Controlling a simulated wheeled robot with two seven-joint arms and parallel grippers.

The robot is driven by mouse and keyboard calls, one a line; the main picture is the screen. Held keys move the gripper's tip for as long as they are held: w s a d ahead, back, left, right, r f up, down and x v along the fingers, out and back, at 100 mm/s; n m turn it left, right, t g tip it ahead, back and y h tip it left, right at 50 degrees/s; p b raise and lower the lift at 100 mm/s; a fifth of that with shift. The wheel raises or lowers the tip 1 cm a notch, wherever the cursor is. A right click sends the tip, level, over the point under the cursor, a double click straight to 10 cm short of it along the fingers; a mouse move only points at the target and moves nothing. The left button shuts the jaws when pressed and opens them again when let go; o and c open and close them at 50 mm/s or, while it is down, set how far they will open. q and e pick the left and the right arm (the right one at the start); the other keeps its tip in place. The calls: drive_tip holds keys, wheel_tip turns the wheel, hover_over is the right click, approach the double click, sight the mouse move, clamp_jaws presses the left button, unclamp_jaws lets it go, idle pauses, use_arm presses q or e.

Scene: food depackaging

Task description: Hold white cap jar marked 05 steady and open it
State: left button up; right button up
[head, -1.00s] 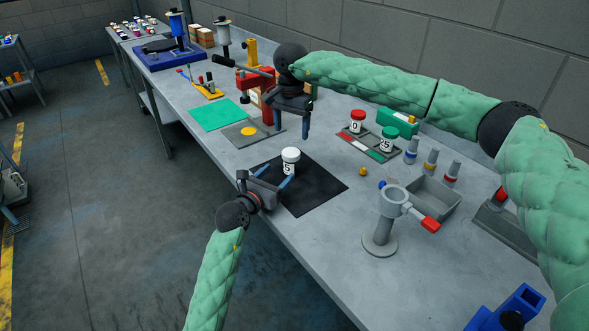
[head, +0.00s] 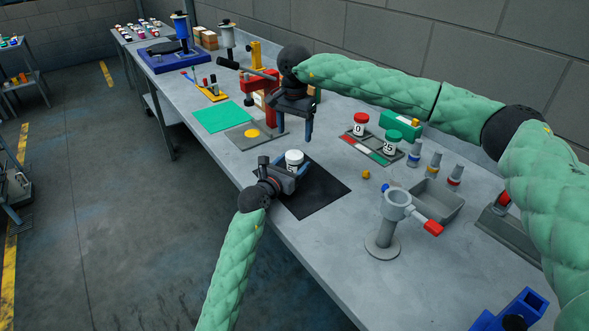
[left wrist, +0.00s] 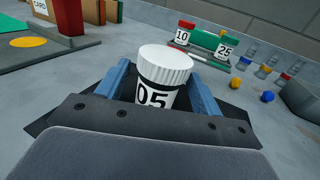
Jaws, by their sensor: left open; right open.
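The jar with a white cap (head: 294,157) stands upright on the black mat (head: 322,192). In the left wrist view the jar (left wrist: 160,76) shows a black ring under its cap and the number 05, partly hidden by my gripper. My left gripper (head: 292,172) is open, low over the mat, with its blue fingers on either side of the jar. In the left wrist view the left gripper (left wrist: 158,88) shows small gaps beside the jar. My right gripper (head: 295,128) is open and empty, pointing down above the table behind the jar.
A red-capped jar (head: 361,125) and a green-capped jar (head: 391,143) stand on a rack behind and right. A grey holder on a post (head: 394,212) and a grey bin (head: 437,205) are at right. A green mat (head: 222,117) lies at left.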

sight(294, 154)
use_arm(q)
clamp_jaws()
use_arm(e)
drive_tip(key=m, duration=3.5)
drive_tip(key=shift+m, duration=0.3)
drive_tip(key=shift+f, duration=4)
